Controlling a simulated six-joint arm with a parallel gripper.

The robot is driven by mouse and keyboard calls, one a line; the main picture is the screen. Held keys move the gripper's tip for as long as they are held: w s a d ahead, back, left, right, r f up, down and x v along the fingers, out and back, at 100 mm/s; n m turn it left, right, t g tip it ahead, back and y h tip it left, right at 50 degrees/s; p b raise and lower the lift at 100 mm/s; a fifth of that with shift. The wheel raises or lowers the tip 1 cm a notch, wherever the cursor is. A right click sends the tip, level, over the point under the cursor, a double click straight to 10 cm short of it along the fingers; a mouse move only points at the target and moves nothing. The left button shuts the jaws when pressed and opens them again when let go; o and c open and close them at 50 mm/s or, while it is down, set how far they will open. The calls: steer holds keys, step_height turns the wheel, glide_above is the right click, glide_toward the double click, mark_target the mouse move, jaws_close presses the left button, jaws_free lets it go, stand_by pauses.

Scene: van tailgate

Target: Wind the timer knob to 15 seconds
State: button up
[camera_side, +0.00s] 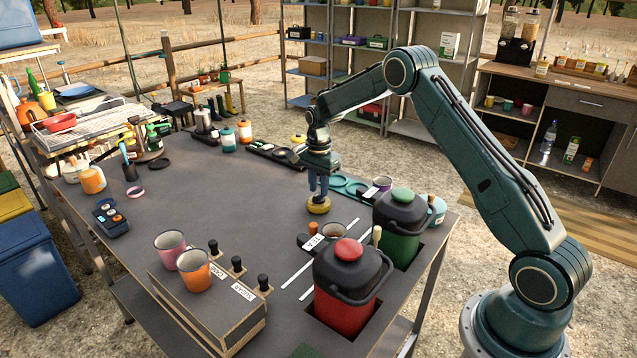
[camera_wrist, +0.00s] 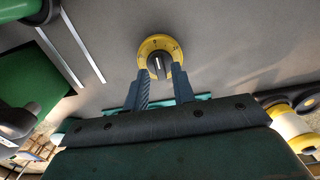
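The timer is a yellow round dial (camera_wrist: 158,42) with dark markings and a black centre knob (camera_wrist: 158,66), seen in the wrist view. In the side view the yellow timer (camera_side: 318,206) sits on the grey table near its middle right. My gripper (camera_wrist: 160,70) points down at it, its two fingers parted on either side of the black knob. In the side view my gripper (camera_side: 318,194) is directly over the timer, its tips close to the dial. Whether the fingers touch the knob is hard to tell. The dial's exact setting is too small to read.
A red-lidded jug (camera_side: 345,280) and a green-lidded jug (camera_side: 402,225) stand right of the timer, set in table cutouts. Two mugs (camera_side: 170,245) (camera_side: 194,270) sit on a wooden box at the front. The table's middle left (camera_side: 230,200) is clear.

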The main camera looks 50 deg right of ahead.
steer(key=shift+f, duration=0.85)
stand_by(0.3)
stand_by(0.4)
steer(key=c, duration=0.4)
steer(key=shift+c, duration=0.2)
